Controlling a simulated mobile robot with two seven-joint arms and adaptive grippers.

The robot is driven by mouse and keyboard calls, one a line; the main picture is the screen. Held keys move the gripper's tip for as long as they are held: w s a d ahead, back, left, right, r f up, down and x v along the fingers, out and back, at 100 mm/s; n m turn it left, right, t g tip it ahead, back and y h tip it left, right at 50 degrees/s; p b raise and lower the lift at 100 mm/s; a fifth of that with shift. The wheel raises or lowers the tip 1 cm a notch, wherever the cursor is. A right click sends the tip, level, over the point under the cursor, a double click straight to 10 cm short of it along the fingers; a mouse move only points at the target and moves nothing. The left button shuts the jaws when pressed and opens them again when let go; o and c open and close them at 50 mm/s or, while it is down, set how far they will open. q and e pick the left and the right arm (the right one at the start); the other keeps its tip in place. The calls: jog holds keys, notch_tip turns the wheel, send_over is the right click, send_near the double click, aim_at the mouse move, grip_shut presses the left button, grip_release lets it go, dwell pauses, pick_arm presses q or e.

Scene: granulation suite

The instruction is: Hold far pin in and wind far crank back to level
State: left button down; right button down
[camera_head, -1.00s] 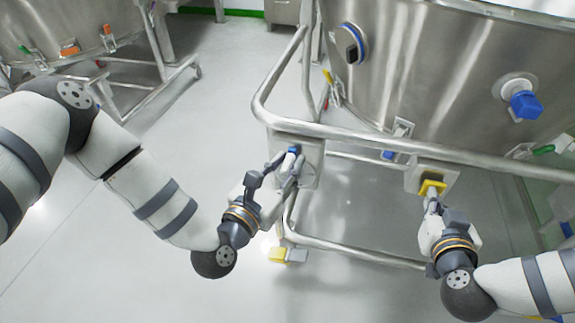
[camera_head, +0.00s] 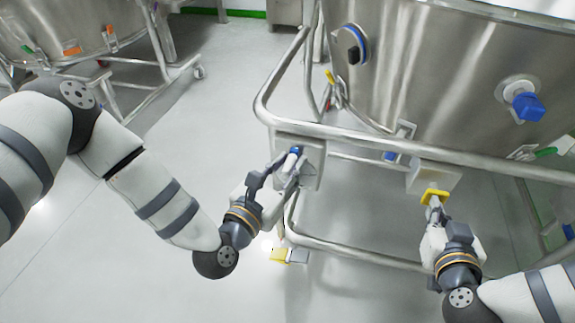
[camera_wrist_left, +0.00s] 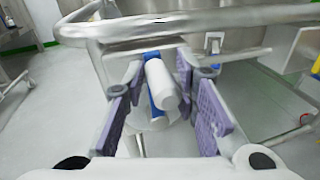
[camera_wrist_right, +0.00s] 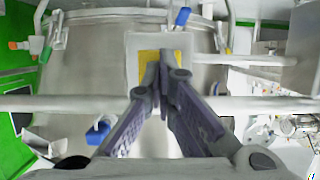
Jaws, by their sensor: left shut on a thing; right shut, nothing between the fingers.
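A white crank handle with a blue part (camera_head: 294,151) stands out from a metal plate on the vessel frame. In the left wrist view, the handle (camera_wrist_left: 161,84) lies between both finger pads. My left gripper (camera_head: 284,168) is shut on it. A yellow pin knob (camera_head: 436,194) stands in front of a second plate further right. My right gripper (camera_head: 434,208) is shut and empty, its fingertips at the knob. In the right wrist view, the fingertips (camera_wrist_right: 161,62) cover the middle of the yellow knob (camera_wrist_right: 147,57); I cannot tell how firmly they touch.
A tubular rail (camera_head: 370,143) runs around the steel vessel (camera_head: 430,70), close above both grippers. A yellow-and-grey foot pedal (camera_head: 280,255) sits below. Another vessel stands at the upper left.

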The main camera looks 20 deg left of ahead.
pick_arm(q)
jog(key=shift+d+r, duration=0.1)
jog(key=shift+d, duration=0.05)
pick_arm(e)
jog(key=s, duration=0.6)
pick_arm(q)
jog(key=c, duration=1.3)
grip_release()
jog(key=shift+s, duration=0.1)
jog(key=s, duration=1)
jog(key=shift+w, duration=0.1)
